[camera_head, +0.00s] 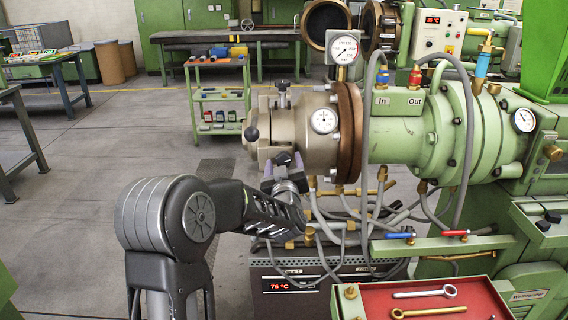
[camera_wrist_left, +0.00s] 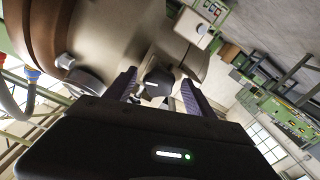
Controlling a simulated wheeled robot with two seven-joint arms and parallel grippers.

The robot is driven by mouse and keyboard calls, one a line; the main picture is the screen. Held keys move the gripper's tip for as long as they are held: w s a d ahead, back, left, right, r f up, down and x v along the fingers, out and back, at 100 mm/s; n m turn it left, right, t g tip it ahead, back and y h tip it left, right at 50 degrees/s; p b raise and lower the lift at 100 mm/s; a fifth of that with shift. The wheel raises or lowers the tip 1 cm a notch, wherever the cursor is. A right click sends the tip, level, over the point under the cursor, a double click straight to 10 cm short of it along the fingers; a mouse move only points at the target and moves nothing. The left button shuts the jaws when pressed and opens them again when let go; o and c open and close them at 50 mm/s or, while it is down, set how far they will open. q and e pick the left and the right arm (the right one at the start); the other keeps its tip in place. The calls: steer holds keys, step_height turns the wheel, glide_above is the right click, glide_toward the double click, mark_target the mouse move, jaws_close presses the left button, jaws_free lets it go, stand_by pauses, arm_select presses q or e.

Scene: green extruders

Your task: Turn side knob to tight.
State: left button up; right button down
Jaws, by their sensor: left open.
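The side knob (camera_wrist_left: 157,79) is a dark, rounded knob on the near side of the beige extruder head (camera_head: 290,130). In the left wrist view it shows between the two fingers of my left gripper (camera_wrist_left: 158,92), with a visible gap to each finger. In the head view my left gripper (camera_head: 283,168) is open below the extruder head, fingers pointing up at it. There the fingers largely hide the knob. Whether a finger touches it I cannot tell. My right gripper is not in view.
A dial gauge (camera_head: 323,121) sits right of the gripper, beside a brown flange (camera_head: 350,130). A black ball handle (camera_head: 251,133) sticks out at the left. Hoses hang below the machine. A red tray (camera_head: 430,300) with wrenches stands front right.

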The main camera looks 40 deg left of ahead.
arm_select(q)
steer(key=c, duration=1.4)
steer(key=shift+o, duration=0.2)
